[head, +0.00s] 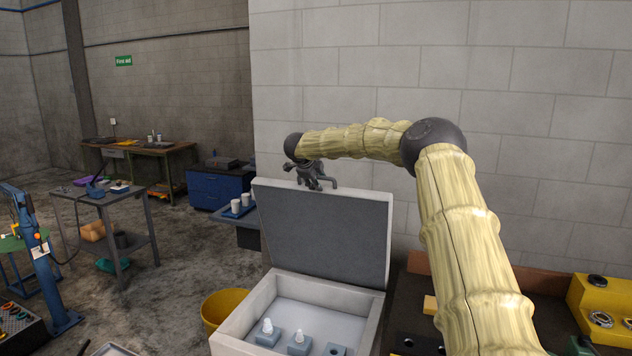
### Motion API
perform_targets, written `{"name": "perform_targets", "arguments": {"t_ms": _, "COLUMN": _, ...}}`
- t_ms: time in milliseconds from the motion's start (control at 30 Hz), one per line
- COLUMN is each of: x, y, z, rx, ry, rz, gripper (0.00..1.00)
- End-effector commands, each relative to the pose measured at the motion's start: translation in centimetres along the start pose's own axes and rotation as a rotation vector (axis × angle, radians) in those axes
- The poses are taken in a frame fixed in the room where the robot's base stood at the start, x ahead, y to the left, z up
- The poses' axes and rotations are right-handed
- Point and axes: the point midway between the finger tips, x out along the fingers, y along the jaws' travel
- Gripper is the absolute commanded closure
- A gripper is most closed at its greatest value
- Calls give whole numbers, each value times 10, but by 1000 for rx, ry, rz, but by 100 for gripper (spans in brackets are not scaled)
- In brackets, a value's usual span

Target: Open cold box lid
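The cold box (236,333) stands at the lower middle, a pale box with thick walls. Its grey lid (330,232) stands up, open, leaning slightly back along the box's far edge. Inside the box are several blue-grey blocks, two of them with white pieces on top. My gripper (317,184) is dark and sits at the lid's top edge, left of its middle. Whether it touches the lid, and whether its fingers are apart, is too small to tell.
A yellow bucket (218,307) stands left of the box. A dark bench with yellow blocks (602,297) holding metal rings lies at the right. A grey block wall (330,80) rises behind. A grey cart (112,198) and open floor are at the left.

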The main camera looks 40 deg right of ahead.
Motion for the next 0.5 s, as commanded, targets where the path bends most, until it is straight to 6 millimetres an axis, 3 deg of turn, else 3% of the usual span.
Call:
{"name": "perform_targets", "arguments": {"t_ms": 167, "x": -15, "y": 0, "z": 1, "rx": 0, "ry": -2, "rz": 0, "gripper": 65}}
{"name": "perform_targets", "arguments": {"t_ms": 500, "x": -78, "y": 1, "z": 4, "rx": -3, "ry": -2, "rz": -3, "gripper": 65}}
